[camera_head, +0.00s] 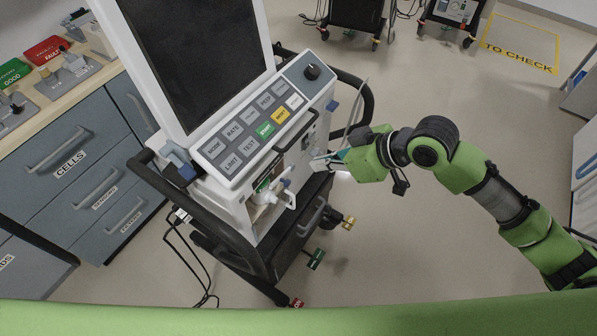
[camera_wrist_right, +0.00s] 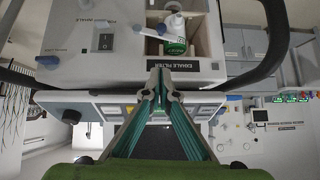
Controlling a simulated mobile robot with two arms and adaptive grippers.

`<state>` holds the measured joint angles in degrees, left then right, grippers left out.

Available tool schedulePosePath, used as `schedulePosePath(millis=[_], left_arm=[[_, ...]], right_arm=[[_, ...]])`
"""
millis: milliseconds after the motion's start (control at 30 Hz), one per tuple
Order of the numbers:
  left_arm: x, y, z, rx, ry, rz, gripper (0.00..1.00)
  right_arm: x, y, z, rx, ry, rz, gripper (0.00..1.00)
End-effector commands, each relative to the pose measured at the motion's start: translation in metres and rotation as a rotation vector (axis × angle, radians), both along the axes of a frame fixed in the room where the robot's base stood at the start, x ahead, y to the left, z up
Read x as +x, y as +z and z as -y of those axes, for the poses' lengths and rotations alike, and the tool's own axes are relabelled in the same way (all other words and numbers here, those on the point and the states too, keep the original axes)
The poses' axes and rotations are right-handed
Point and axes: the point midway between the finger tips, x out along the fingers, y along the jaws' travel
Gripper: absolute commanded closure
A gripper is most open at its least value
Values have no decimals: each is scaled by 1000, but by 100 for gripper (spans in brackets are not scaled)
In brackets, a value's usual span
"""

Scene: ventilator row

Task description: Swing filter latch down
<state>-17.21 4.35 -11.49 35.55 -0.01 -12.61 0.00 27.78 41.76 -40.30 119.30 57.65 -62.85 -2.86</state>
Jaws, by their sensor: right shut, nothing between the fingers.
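The ventilator (camera_head: 225,185) stands upright with its big dark screen. Below its button panel is an open filter bay (camera_wrist_right: 205,40), with a white filter (camera_wrist_right: 175,24) bearing a green label inside. A white lever with a blue end (camera_wrist_right: 148,31), which looks like the filter latch, lies across the bay opening in the right wrist view. In the head view the filter (camera_head: 268,194) shows low on the front. My right gripper (camera_head: 326,161) is at the ventilator's front, right of the filter; its teal fingers (camera_wrist_right: 160,80) are shut and empty, apart from the lever. The left gripper is out of view.
A black rail (camera_head: 215,232) wraps the ventilator cart. Grey drawers (camera_head: 75,160) stand at left under a worktop with red and green signs. Open floor (camera_head: 400,250) lies to the right.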

Motion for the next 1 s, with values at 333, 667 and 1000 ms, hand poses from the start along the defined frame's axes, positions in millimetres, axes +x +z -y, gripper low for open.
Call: schedulePosePath(millis=[333,667,1000], left_arm=[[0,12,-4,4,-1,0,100],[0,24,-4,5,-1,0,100],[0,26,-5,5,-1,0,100]], right_arm=[[21,-39,-37,4,1,-3,100],[34,-90,-60,0,-1,-4,100],[34,-109,-61,1,-1,2,100]])
